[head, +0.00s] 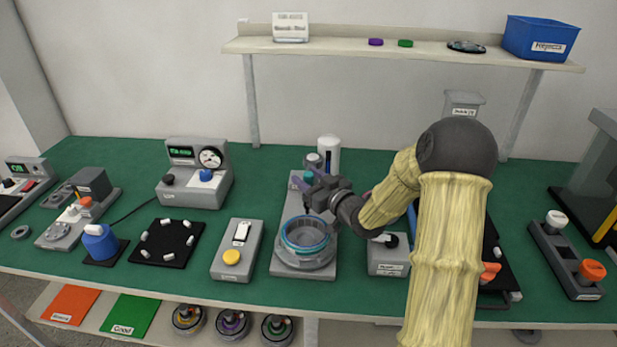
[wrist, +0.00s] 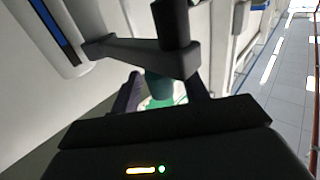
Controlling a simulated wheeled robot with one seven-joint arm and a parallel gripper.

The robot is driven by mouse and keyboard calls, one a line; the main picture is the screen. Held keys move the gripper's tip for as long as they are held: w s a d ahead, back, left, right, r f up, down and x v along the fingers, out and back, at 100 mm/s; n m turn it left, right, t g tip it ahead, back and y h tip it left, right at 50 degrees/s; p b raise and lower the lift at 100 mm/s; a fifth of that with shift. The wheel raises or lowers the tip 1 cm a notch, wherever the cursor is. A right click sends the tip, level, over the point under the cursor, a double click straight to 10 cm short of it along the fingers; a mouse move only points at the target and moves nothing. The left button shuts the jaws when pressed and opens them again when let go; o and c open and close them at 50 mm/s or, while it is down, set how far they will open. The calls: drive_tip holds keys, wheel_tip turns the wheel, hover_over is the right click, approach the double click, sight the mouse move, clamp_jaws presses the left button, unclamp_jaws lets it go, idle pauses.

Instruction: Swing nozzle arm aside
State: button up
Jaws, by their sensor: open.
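The grey dispensing station (head: 290,255) stands mid-bench, with a round holder and a teal ring (head: 305,235) on its front half. At its back are a grey round post top (head: 314,160) and a white cylinder with a blue stripe (head: 329,150). The cylinder also shows in the wrist view (wrist: 50,35). My gripper is open above the station, behind the ring. It hides much of the nozzle arm, and I cannot tell whether they touch.
A grey box with a yellow button (head: 232,257) stands close left of the station. A small grey switch box (head: 388,262) stands close right. A gauge unit (head: 197,180) is at the back left. A shelf (head: 350,46) spans the back above the bench.

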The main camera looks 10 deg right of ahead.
clamp_jaws()
